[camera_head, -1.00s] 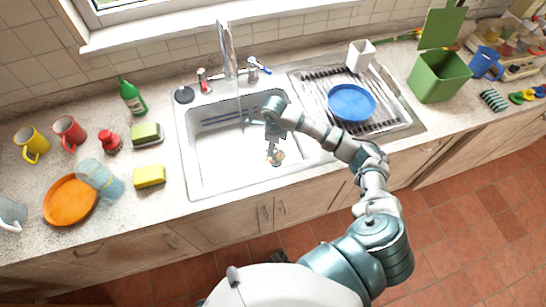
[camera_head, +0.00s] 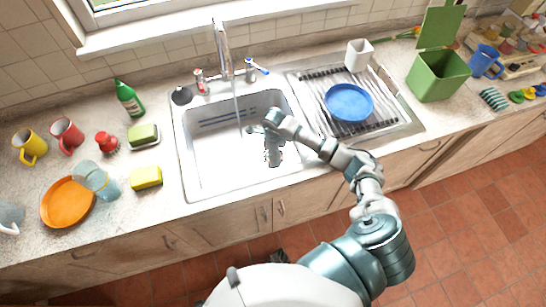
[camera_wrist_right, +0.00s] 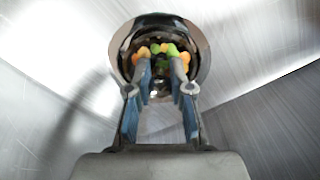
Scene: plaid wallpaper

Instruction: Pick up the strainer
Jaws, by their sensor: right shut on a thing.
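The strainer (camera_wrist_right: 197,52) is a round, shiny metal cup at the bottom of the sink in the right wrist view. Orange and green bits (camera_wrist_right: 172,50) lie in it. My right gripper (camera_wrist_right: 160,68) reaches down into it with its fingertips close together, shut on the strainer. In the head view, my right gripper (camera_head: 273,160) points down inside the sink (camera_head: 215,150), and it hides the strainer there. My left gripper is not in view.
Water runs from the tap (camera_head: 223,55) behind the gripper. The sink walls surround it. A drying rack with a blue plate (camera_head: 349,102) is to the right. Sponges, mugs, a green bottle (camera_head: 129,98) and an orange plate (camera_head: 67,202) stand left.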

